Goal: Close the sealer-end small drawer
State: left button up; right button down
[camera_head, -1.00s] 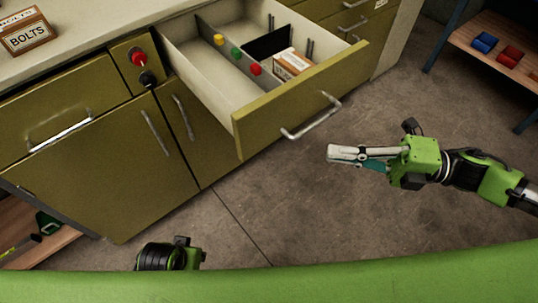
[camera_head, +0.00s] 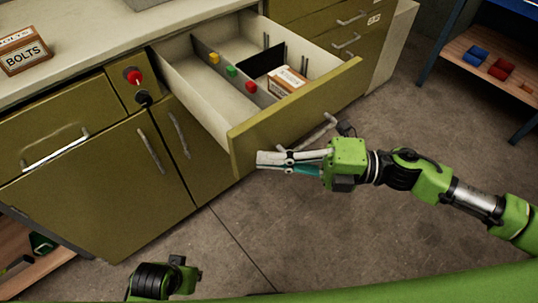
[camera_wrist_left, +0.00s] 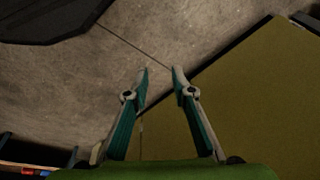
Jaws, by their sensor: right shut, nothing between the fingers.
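An olive drawer (camera_head: 300,112) stands pulled out of the cabinet in the head view. Its bar handle (camera_head: 318,131) is on the front face, partly hidden by my right arm. Inside are a divider with yellow, green and red knobs, and a small labelled box (camera_head: 286,82). My right gripper (camera_head: 262,159) is shut and empty, its fingertips in front of the lower left part of the drawer front; I cannot tell whether they touch it. My left gripper (camera_wrist_left: 160,75) shows open and empty in the left wrist view, above the floor beside an olive panel (camera_wrist_left: 240,100).
A box marked BOLTS (camera_head: 24,50) stands on the counter (camera_head: 90,45). A red knob (camera_head: 134,76) is on the panel left of the drawer. Closed cabinet doors (camera_head: 100,180) are below. A shelf with blue and red bins (camera_head: 476,56) is at right. The floor (camera_head: 300,235) is clear.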

jog(key=shift+w+a, duration=0.2)
jog(key=shift+w, duration=0.05)
